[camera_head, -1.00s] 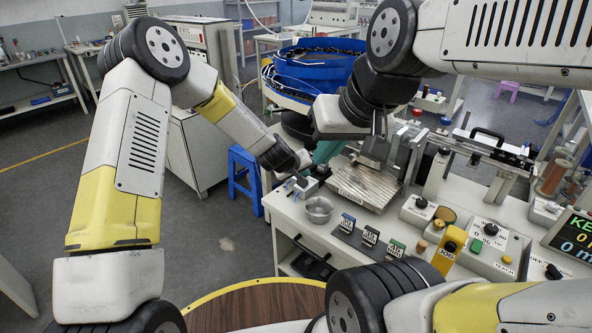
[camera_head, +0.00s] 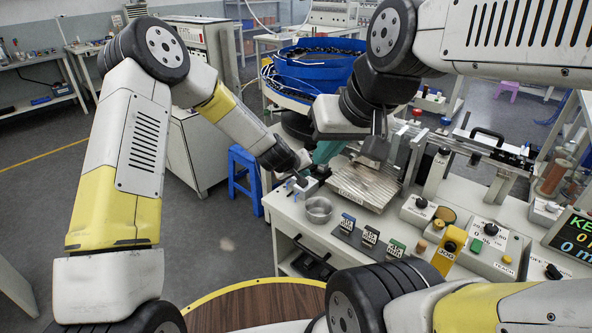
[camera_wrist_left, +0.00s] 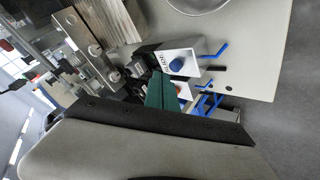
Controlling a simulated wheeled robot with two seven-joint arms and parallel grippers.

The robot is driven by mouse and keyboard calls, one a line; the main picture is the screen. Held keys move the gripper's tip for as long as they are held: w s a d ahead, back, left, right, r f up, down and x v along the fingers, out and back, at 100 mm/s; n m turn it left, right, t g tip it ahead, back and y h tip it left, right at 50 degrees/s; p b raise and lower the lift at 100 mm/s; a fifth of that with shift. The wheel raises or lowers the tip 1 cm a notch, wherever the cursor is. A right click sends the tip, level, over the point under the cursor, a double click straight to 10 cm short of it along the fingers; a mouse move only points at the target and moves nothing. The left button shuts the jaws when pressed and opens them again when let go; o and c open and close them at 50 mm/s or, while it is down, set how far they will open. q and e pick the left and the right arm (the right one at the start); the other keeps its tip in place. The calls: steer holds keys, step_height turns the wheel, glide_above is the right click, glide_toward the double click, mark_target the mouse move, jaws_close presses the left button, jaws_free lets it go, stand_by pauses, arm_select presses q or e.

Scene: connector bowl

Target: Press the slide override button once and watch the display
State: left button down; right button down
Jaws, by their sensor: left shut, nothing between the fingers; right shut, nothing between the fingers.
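A small white box (camera_head: 309,186) stands on the bench's left corner. In the left wrist view it (camera_wrist_left: 200,52) carries a blue button (camera_wrist_left: 177,64). A second white box with a red-orange button (camera_wrist_left: 181,89) is partly hidden below it.
A metal bowl (camera_head: 319,209) and several small labelled blocks (camera_head: 370,237) sit at the bench's front. A metal plate (camera_head: 366,187) lies behind them. Control boxes (camera_head: 481,243) fill the right side. A blue stool (camera_head: 243,172) stands left of the bench.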

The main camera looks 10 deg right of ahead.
stand_by(0.5)
arm_select(q)
steer(key=shift+f, duration=0.4)
steer(key=shift+f, duration=0.55)
stand_by(0.5)
steer(key=shift+r, duration=0.95)
